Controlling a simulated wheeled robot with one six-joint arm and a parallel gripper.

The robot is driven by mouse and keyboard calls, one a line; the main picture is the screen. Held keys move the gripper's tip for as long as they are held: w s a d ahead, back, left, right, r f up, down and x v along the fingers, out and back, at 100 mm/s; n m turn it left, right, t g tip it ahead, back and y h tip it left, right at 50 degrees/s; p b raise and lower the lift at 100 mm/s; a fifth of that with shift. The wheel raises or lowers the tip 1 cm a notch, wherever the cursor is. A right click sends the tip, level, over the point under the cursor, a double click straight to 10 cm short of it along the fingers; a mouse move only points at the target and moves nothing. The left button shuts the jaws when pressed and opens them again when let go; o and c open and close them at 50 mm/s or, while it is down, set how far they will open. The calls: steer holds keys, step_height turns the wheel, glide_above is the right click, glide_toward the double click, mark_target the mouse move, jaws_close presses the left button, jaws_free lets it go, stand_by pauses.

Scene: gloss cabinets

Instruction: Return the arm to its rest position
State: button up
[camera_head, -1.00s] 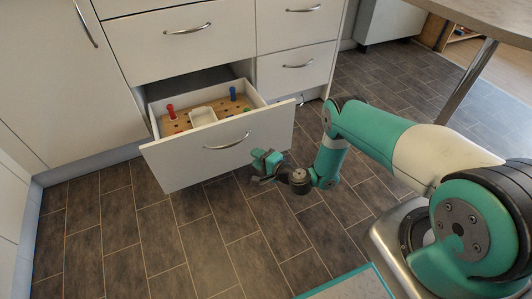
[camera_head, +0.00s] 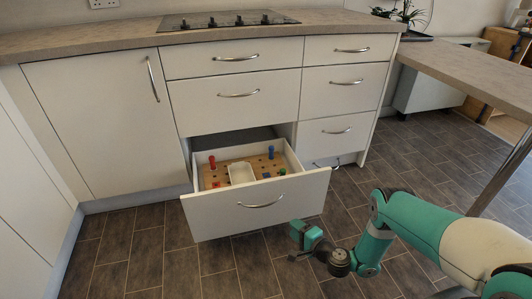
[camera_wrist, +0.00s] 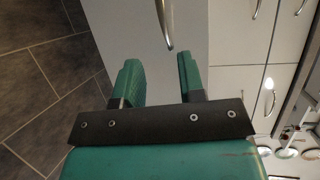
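My arm reaches in from the right in the head view, bent low in front of the cabinets. My gripper (camera_head: 300,240) is just in front of the lower right part of an open bottom drawer (camera_head: 260,207). In the wrist view my gripper (camera_wrist: 158,72) has its two green fingers apart with nothing between them. The drawer's metal handle (camera_wrist: 164,25) shows beyond the fingers, not held. I cannot tell from the head view how wide the gap to the drawer front is.
The pulled-out drawer holds a pegboard (camera_head: 211,180) with coloured pegs and a white tray (camera_head: 241,173). A worktop with a hob (camera_head: 225,21) runs above. A table (camera_head: 470,75) with a metal leg stands right. Dark tiled floor (camera_head: 150,260) is clear at front left.

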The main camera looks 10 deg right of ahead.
steer(key=w+a+r+n+g+y, duration=0.3)
steer(key=a+r+n, duration=0.2)
steer(key=r, duration=0.6)
steer(key=w+a+r+n+g+y, duration=0.25)
steer(key=a+r+n, duration=0.2)
steer(key=r, duration=0.55)
steer(key=s+a+r+n+g+h, duration=0.1)
steer(key=s+a+r+n+g, duration=0.15)
steer(key=r, duration=0.55)
steer(key=s+a+r+n+g+h, duration=0.1)
steer(key=s+a+r+n+g, duration=0.2)
steer(key=r, duration=0.4)
steer(key=s+d+r+n+g+h, duration=0.1)
steer(key=s+d+r+n+h, duration=0.2)
steer(key=s, duration=0.7)
steer(key=s+d+r+n+g+h, duration=0.1)
steer(key=s+d+r, duration=0.3)
steer(key=s, duration=0.5)
steer(key=s+d+r+n+g+h, duration=0.1)
steer(key=s+r+h, duration=0.1)
steer(key=s+r, duration=0.6)
step_height(320, 180, up, 20)
steer(key=s+p, duration=0.2)
steer(key=p, duration=2.1)
steer(key=shift+s+d+r, duration=0.2)
steer(key=shift+d+r, duration=0.05)
steer(key=shift+d, duration=0.2)
